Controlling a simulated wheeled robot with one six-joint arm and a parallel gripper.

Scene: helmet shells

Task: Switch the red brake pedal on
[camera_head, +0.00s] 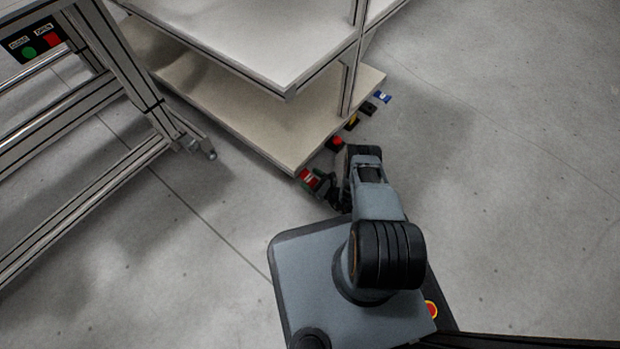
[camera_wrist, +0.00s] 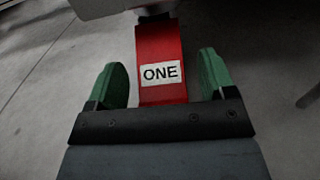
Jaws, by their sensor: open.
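The red brake pedal (camera_wrist: 160,45) carries a white label reading "ONE" and fills the upper middle of the wrist view. My gripper (camera_wrist: 162,80) is open, with one green finger to each side of the pedal and a visible gap on both sides. The black gripper body hides the pedal's near end. In the head view, a red part (camera_head: 307,175) shows at the near corner of the lower shelf, beside my gripper (camera_head: 315,182), which is low near the floor. I cannot tell whether the pedal is pressed.
A shelf unit's lower board (camera_head: 270,115) lies close to my gripper. Along its right edge are a red item (camera_head: 337,142), a yellow and black item (camera_head: 352,122), a black item (camera_head: 368,107) and a blue item (camera_head: 383,97). Floor to the right is clear.

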